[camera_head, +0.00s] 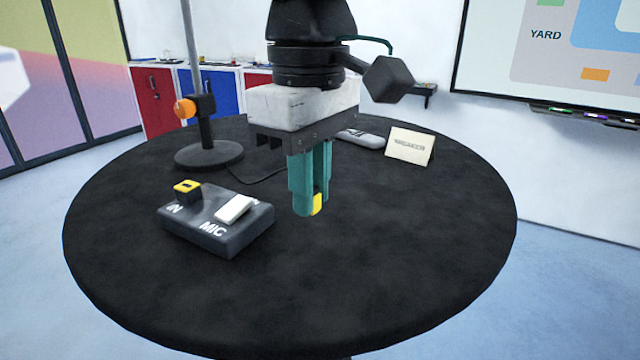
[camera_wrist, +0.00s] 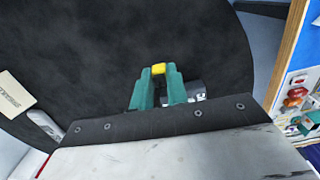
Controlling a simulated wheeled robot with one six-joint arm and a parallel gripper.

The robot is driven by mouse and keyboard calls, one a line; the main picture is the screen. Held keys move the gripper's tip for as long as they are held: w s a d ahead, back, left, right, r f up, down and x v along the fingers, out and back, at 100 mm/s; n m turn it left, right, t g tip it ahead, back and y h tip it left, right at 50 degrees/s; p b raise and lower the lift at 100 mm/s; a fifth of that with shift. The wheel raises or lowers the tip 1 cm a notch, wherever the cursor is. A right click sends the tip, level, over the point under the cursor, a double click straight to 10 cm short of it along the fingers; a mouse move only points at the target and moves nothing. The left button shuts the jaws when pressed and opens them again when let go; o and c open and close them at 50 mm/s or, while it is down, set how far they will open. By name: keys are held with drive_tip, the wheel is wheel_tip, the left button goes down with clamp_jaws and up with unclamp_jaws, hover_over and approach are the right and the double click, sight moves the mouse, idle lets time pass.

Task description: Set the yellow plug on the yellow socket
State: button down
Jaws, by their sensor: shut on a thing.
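My gripper (camera_head: 309,208) has teal fingers pointing down and is shut on the yellow plug (camera_head: 317,204), holding it above the round black table. The plug also shows between the fingertips in the wrist view (camera_wrist: 158,69). The yellow socket (camera_head: 187,187) is a yellow-topped block with a dark slot, on the left end of a dark box (camera_head: 205,240) marked "IN" and "MIC". My gripper is to the right of the box and apart from it. Most of the plug is hidden by the fingers.
A white switch (camera_head: 234,209) sits on the box's right part. A stand (camera_head: 208,153) with an orange knob (camera_head: 184,109) is behind it. A grey device (camera_head: 362,139) and a cream card (camera_head: 410,146) stand at the back right. The table's (camera_head: 400,260) front and right are clear.

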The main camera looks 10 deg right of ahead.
drive_tip(key=shift+w+a+r, duration=0.55)
drive_tip(key=shift+w+a, duration=0.85)
drive_tip(key=shift+a, duration=1.15)
drive_tip(key=shift+w+a+r, duration=0.5)
drive_tip(key=shift+w+a, duration=0.85)
drive_tip(key=shift+a, duration=1.25)
drive_tip(key=shift+w+a+r, duration=0.55)
drive_tip(key=shift+w+a, duration=0.85)
drive_tip(key=shift+a, duration=1.15)
drive_tip(key=shift+w, duration=0.1)
drive_tip(key=shift+w+a, duration=0.2)
drive_tip(key=shift+w, duration=0.5)
drive_tip(key=shift+f, duration=1.25)
